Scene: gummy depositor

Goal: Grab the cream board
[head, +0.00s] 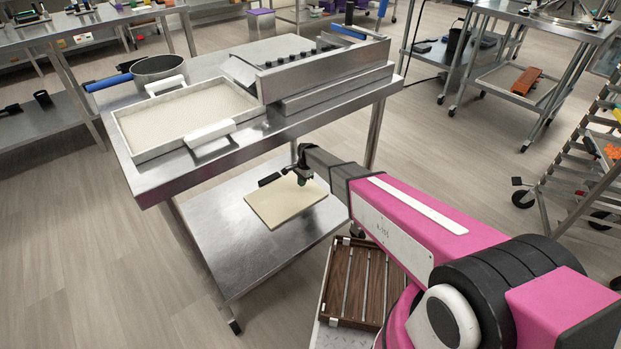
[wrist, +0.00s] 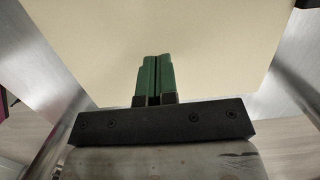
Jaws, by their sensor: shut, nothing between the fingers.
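The cream board (head: 284,203) lies flat on the lower steel shelf of the table in the head view. It fills much of the wrist view (wrist: 210,45) as a pale flat surface beyond the fingers. My gripper (head: 302,180) is over the board's back part in the head view. Its two green fingers (wrist: 156,62) are pressed together with nothing between them, over the board's near edge in the wrist view. I cannot tell whether the fingertips touch the board.
The table's upper top (head: 165,180) overhangs the shelf and carries a white-framed tray (head: 140,150), a steel pot (head: 158,68) and the depositor (head: 320,70). A slatted wooden rack (head: 352,290) sits at the front.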

